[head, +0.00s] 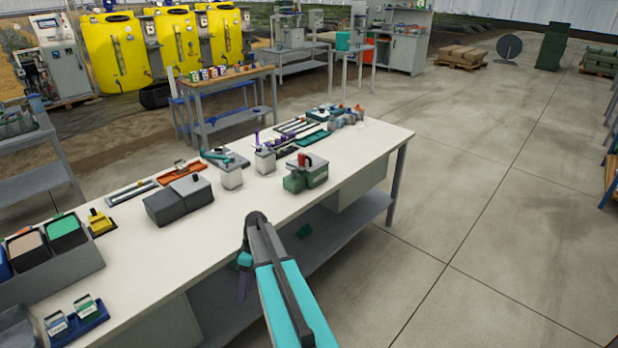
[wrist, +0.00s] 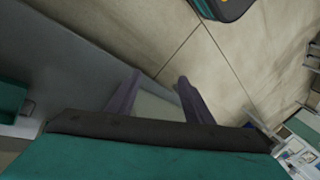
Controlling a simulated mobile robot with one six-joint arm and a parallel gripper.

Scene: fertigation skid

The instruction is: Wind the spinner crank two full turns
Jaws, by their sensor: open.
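I cannot tell for certain which device carries the spinner crank. A green-and-grey unit with a red upright knob (head: 305,172) stands near the bench's right front edge in the head view. Left of it are pale jars, one with a purple upright stem (head: 265,158). A teal lever-like part (head: 226,158) lies on a grey block farther left. My gripper (head: 243,284) hangs in front of the bench's near edge, apart from all of these. In the wrist view its two purple fingers (wrist: 156,96) are spread with nothing held between them.
The white workbench (head: 245,222) also holds a dark grey box (head: 179,200), an orange tray (head: 182,172), a yellow-based item (head: 100,222) and open bins (head: 50,250) at left. A lower shelf (head: 345,236) juts below.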

